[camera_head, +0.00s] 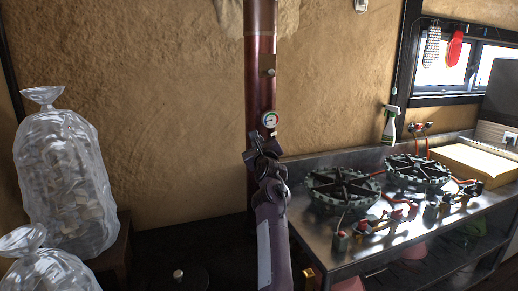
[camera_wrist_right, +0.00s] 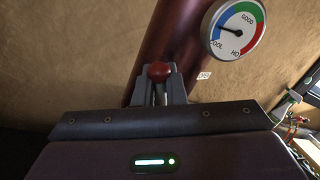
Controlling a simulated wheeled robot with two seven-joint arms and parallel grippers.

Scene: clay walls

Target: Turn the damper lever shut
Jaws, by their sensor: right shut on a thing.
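The damper lever's red ball knob (camera_wrist_right: 159,71) shows in the right wrist view, between the fingers of my right gripper (camera_wrist_right: 160,84), which is shut on the lever. A thin pale rod shows just below the knob. In the head view my right gripper (camera_head: 262,148) is against the dark red flue pipe (camera_head: 261,95), just below a round gauge (camera_head: 270,119), and hides the lever. In the wrist view the gauge (camera_wrist_right: 232,28) reads cool, good and hot, with its needle toward the blue side. My left gripper is not in view.
A metal counter (camera_head: 335,240) with two burners (camera_head: 342,190) stands to the right. A spray bottle (camera_head: 390,125) is by the wall behind. Clear bags (camera_head: 65,180) stand on the left. A small round fitting (camera_head: 270,72) is higher on the pipe.

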